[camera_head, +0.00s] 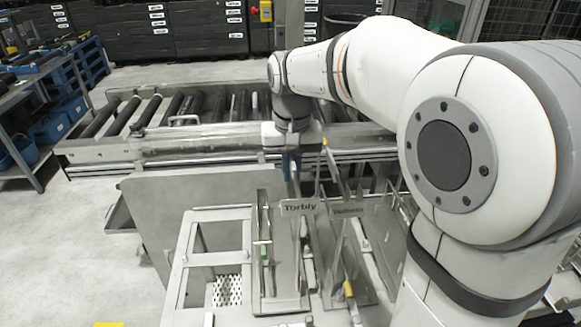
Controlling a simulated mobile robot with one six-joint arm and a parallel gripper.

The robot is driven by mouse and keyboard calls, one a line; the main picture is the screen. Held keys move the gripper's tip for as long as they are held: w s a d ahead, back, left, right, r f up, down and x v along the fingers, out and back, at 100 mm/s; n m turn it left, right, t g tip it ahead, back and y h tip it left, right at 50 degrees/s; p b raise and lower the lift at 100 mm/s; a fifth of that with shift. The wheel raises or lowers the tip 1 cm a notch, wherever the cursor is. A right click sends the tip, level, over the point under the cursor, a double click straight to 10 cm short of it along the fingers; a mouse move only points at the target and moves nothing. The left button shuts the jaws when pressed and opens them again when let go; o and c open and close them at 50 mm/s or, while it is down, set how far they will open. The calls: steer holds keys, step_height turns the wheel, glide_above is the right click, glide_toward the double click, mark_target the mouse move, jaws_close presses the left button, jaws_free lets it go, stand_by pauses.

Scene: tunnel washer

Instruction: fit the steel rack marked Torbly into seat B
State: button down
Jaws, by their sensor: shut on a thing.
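The steel rack marked Torbly (299,208) is in the middle of the head view, with its dark lettering facing me. My gripper (291,172) is above and just behind the label, pointing down, shut on the rack's upper part. The rack's lower part is over or among upright steel plates on the steel frame (203,214); I cannot tell whether it touches them. No letter for seat B is readable. A second marked plate (347,212) stands just to the right; its name is too small to read surely.
A roller conveyor (200,142) runs behind the frame. A shelf with blue bins (50,128) stands at the left. The floor at left is clear. Small green and yellow tabs (348,289) show between the plates. My arm hides much of the right side.

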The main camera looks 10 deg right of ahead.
steer(key=shift+f, duration=0.4)
steer(key=shift+f+b, duration=0.3)
steer(key=shift+b, duration=0.1)
stand_by(0.4)
steer(key=c, duration=1.5)
jaws_free()
steer(key=shift+o, duration=0.2)
steer(key=shift+f, duration=0.15)
